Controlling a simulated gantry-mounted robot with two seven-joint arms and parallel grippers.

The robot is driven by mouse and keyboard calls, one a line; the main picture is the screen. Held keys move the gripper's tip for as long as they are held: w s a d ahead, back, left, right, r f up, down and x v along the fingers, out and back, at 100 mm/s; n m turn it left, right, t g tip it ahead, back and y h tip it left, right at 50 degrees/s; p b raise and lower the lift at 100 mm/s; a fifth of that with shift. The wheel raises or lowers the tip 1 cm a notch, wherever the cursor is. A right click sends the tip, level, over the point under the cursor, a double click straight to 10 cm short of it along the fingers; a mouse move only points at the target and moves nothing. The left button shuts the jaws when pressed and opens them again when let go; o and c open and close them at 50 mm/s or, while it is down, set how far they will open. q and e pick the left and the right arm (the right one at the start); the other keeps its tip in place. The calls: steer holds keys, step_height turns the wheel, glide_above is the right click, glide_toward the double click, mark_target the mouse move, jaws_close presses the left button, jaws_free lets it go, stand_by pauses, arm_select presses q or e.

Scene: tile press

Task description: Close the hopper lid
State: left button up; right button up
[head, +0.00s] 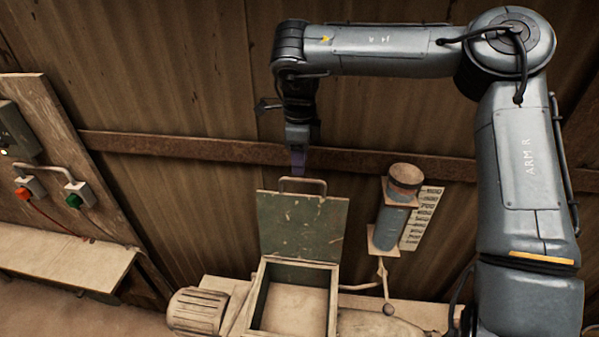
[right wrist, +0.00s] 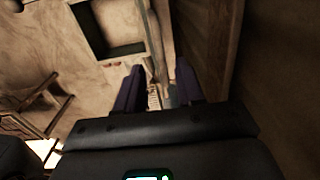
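The hopper (head: 261,297) is a box with an open top and a pale inside. Its worn green lid (head: 300,226) stands open, roughly upright at the back edge, with a bar handle (head: 303,181) on its upper edge. My right gripper (head: 298,169) points down at the lid's handle, at or just above it. In the right wrist view, its two purple fingers (right wrist: 159,88) are spread apart, with a thin edge showing between them. I cannot tell whether they touch the handle. The dark-rimmed hopper opening seems to show at the top left there. My left gripper is not in view.
A blue-grey cylinder (head: 393,220) with a numbered scale (head: 421,218) stands right of the lid. A ribbed motor (head: 197,311) sits left of the hopper. A corrugated wall (head: 180,80) with a wooden rail (head: 180,145) is close behind. A bench (head: 65,257) and switches are at left.

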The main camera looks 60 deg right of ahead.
steer(key=shift+f, duration=2.2)
steer(key=shift+c, duration=0.3)
jaws_close()
